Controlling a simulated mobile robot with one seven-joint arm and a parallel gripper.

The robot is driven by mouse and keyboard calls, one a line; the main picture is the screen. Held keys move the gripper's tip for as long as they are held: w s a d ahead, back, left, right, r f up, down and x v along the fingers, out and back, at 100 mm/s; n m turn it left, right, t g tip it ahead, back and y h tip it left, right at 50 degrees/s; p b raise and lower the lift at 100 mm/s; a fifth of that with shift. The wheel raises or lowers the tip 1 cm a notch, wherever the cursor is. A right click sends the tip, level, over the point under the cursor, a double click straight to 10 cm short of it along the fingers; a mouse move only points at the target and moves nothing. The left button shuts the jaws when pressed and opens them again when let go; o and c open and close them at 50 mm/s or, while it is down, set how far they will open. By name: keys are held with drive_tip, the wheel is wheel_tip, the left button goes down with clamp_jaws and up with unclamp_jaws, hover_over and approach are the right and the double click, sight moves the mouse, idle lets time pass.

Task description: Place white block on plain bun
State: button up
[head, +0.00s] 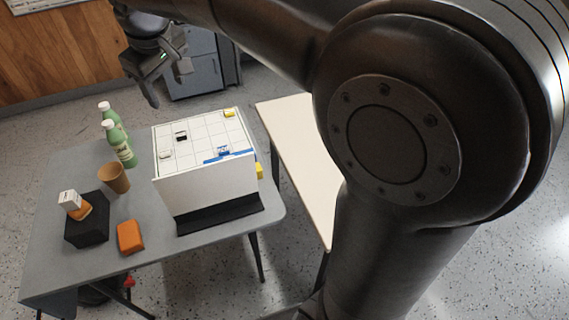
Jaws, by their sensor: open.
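My gripper (168,86) hangs open and empty at the top left, above and behind the white box with a gridded top (205,186). A small white block (166,154) lies on the left part of that grid, apart from my gripper. A second white piece (68,196) sits with an orange item (78,208) on a black block (86,229) at the table's left. I cannot make out a plain bun; an orange block-like item (130,237) lies on the grey table (190,246).
Small black (181,136), yellow (229,114) and blue (223,152) pieces lie on the grid. Two green bottles (123,151) and a brown cup (115,179) stand left of the box. A pale table (305,145) stands to the right, partly hidden by my arm.

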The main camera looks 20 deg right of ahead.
drive_tip(key=s+d+f+m+t, duration=0.1)
drive_tip(key=s+d+f+m, duration=0.3)
drive_tip(key=s+d, duration=0.4)
drive_tip(key=s+d+f+m+t, duration=0.1)
drive_tip(key=s+d+f+m, duration=0.3)
drive_tip(key=s+d, duration=0.5)
drive_tip(key=s, duration=0.4)
drive_tip(key=shift+d+f+h, duration=0.2)
drive_tip(key=shift+f+h, duration=0.05)
drive_tip(key=shift+h, duration=0.05)
drive_tip(key=shift+s, duration=0.1)
